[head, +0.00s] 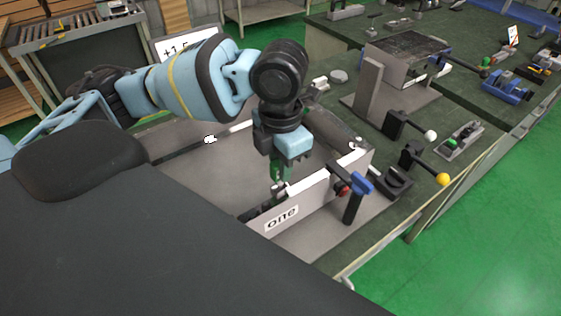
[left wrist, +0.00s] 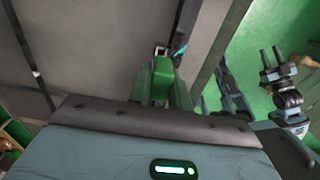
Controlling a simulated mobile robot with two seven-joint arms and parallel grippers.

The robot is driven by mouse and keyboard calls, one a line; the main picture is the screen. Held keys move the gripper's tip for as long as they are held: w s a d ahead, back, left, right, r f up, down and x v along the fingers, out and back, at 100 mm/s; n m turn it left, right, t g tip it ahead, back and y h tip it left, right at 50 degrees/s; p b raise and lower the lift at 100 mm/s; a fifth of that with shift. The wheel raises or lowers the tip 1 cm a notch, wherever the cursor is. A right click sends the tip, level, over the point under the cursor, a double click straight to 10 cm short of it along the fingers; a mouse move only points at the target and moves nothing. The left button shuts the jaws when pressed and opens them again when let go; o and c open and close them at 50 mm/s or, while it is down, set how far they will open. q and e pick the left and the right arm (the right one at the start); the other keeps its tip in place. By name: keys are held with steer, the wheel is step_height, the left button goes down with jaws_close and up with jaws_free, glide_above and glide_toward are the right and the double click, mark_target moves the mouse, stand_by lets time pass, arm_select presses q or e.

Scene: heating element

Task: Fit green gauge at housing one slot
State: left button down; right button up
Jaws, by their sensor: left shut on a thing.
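My left gripper (head: 278,160) points down over the workbench and is shut on the green gauge (head: 277,171). The gauge also shows in the left wrist view (left wrist: 161,80), upright between the fingers. The housing (head: 318,196) is a long box with a pale front wall labelled "one" (head: 282,218). The gauge hangs at the inner side of this wall, close to its upper edge; I cannot tell whether it touches. The slot itself is not clearly visible. My right gripper (left wrist: 270,58) shows at the right of the left wrist view, its fingers apart and empty.
A blue-handled clamp (head: 357,190) stands at the housing's right end. Black levers with a white knob (head: 430,135) and a yellow knob (head: 442,179) stand farther right. A grey stand (head: 369,90) is behind. My own dark body hides the lower left.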

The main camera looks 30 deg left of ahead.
arm_select(q)
steer(key=shift+f+b, duration=0.3)
steer(key=shift+f, duration=1.4)
steer(key=c, duration=1.2)
jaws_free()
step_height(320, 180, up, 8)
steer(key=shift+f, duration=0.1)
